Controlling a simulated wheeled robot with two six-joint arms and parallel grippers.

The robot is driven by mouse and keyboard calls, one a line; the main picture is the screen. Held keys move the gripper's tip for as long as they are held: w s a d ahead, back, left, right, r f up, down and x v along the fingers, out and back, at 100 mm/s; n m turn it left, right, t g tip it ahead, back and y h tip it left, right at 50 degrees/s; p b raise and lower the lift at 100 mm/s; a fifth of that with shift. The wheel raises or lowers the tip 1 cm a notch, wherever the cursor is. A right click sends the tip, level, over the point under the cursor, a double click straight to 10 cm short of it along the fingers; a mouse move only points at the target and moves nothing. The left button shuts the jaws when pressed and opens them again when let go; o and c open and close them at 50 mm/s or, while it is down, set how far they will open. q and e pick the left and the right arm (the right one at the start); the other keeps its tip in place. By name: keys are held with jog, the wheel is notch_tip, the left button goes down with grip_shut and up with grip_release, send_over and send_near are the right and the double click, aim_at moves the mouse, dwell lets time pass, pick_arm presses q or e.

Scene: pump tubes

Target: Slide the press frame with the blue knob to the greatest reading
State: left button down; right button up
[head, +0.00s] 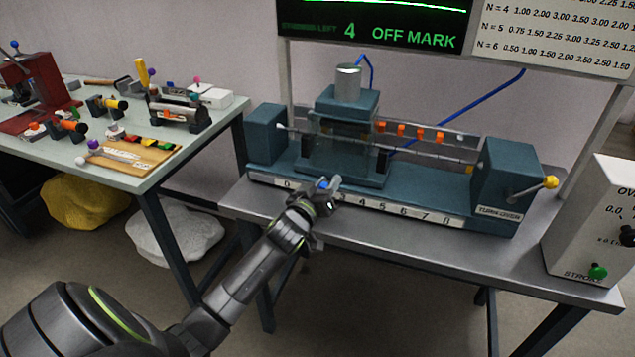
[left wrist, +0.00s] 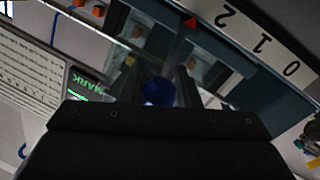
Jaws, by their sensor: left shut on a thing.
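The press frame (head: 347,103) is a teal block with a metal cylinder on top and a see-through body, standing over the left part of the bench unit. Its blue knob (head: 323,184) is at the front; it also shows in the left wrist view (left wrist: 158,92). My left gripper (head: 328,192) is shut on the blue knob. A number scale (head: 400,209) runs along the front edge from 0 to 8; my gripper hides part of it. In the left wrist view a red pointer (left wrist: 191,22) sits just past the 2. My right gripper is not in view.
The display (head: 375,28) reads 4 strokes left and OFF MARK. Orange pieces (head: 401,130) sit on a clear tube. A yellow-knobbed crank (head: 550,182) is at the right end. A white box with a green button (head: 598,271) stands far right. The rail right of the frame is clear.

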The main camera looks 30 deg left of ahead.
pick_arm(q)
jog(key=w+d+b, duration=0.2)
jog(key=w+d, duration=0.1)
jog(key=d, duration=1)
jog(key=shift+w+d, duration=0.15)
jog(key=shift+d, duration=0.25)
jog(key=c, duration=1.1)
grip_release()
jog(key=shift+c, duration=0.2)
jog(key=s+d+p, duration=0.1)
jog(key=s+p, duration=1.4)
jog(key=s, duration=0.2)
jog(key=shift+s+d, duration=0.15)
jog(key=shift+s, duration=0.05)
